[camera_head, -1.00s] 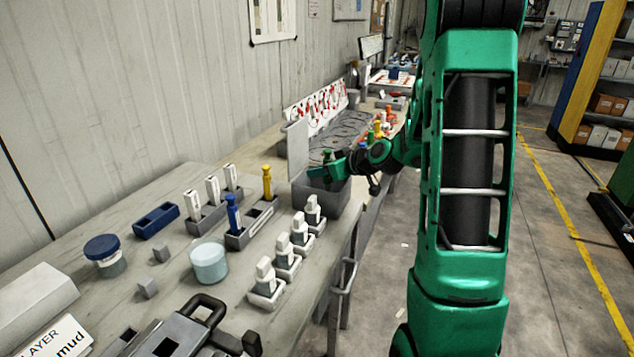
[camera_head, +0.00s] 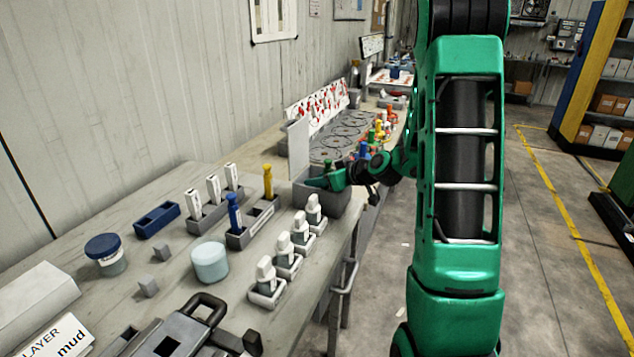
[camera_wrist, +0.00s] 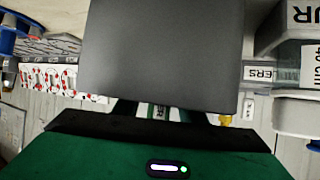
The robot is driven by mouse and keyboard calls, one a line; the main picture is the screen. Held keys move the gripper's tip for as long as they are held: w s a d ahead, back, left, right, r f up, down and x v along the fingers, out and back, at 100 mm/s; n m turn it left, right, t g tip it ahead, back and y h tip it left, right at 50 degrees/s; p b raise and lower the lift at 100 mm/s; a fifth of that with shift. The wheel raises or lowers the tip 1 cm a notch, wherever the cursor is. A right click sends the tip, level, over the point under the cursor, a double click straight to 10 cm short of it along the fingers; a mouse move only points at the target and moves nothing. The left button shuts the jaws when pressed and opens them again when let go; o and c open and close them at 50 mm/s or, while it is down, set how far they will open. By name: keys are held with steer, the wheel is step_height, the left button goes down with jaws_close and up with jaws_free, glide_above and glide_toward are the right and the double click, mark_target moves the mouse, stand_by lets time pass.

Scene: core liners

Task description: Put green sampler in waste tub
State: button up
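The waste tub (camera_head: 335,203) is the grey open bin near the bench's front edge in the head view, with a light grey upright panel (camera_head: 298,146) behind it. My gripper (camera_head: 322,181) reaches in from the right and is low over the tub's mouth, its tip partly below the rim. The small green top of the green sampler (camera_head: 329,168) shows at the gripper's tip; the rest is hidden by the gripper and tub. In the wrist view the dark fingers show at the bottom centre, against a large grey flat surface (camera_wrist: 160,50).
Three white-capped pieces (camera_head: 283,250) stand along the front edge before the tub. A rack with blue and yellow samplers (camera_head: 267,182) stands to the left. More coloured samplers (camera_head: 378,135) stand beyond the tub, near my arm.

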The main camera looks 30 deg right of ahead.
steer(key=v, duration=1.2)
steer(key=shift+s, duration=0.1)
